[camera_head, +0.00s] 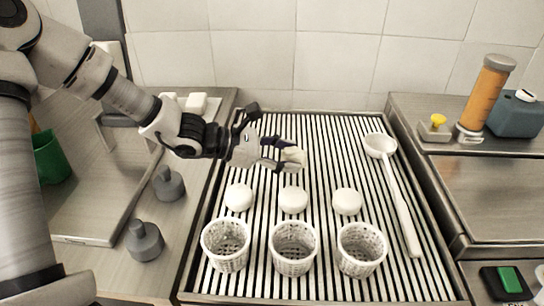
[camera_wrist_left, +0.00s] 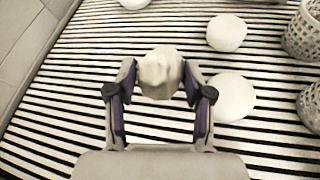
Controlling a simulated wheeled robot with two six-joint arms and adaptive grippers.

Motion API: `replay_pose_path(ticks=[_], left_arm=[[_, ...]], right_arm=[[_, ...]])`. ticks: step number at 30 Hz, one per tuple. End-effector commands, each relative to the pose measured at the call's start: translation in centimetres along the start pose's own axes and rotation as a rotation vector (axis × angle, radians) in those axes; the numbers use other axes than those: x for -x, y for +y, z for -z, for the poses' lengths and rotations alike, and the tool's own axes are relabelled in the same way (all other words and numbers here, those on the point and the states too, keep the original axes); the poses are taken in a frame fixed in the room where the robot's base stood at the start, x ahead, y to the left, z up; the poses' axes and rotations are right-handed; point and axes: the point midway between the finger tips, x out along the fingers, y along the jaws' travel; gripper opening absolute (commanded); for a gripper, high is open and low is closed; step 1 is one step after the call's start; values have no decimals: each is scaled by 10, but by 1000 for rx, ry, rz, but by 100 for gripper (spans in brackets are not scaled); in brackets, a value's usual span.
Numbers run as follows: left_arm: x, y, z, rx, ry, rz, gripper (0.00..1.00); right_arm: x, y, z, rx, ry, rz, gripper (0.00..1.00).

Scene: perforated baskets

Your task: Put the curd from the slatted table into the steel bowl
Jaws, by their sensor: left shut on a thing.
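My left gripper (camera_head: 290,157) is above the back middle of the slatted table (camera_head: 350,290). It is shut on a pale, lumpy piece of curd (camera_head: 296,157). In the left wrist view, the curd (camera_wrist_left: 160,72) sits between the fingertips of the left gripper (camera_wrist_left: 160,82), over the slats. I cannot make out a steel bowl in either view. My right gripper is not in view.
Three smooth white rounds (camera_head: 293,199) lie in a row on the slats, behind three white perforated baskets (camera_head: 293,250). A long white ladle (camera_head: 398,195) lies at the right. Grey weights (camera_head: 144,240) stand left. An orange cylinder (camera_head: 487,92) stands back right.

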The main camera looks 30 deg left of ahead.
Motion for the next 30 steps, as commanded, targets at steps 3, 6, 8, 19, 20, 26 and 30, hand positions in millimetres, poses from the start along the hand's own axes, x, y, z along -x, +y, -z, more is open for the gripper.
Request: replay_pose_path(ticks=[3, 6, 8, 19, 20, 26, 30], left_arm=[[-18, -32, -10, -9, 6, 6, 16], [-27, -52, -24, -8, 6, 4, 16], [-32, -62, -30, -7, 6, 3, 16], [-42, -83, -46, -1, 0, -1, 16], [-42, -83, -46, 0, -1, -1, 16], [-42, -82, -47, 0, -1, -1, 16], [-37, -80, -58, -2, -2, -1, 16]], right_arm=[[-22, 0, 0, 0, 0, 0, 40], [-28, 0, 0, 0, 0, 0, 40], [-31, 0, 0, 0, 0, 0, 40], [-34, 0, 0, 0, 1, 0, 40], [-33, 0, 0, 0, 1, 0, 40], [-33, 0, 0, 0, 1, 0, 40], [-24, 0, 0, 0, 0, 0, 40]])
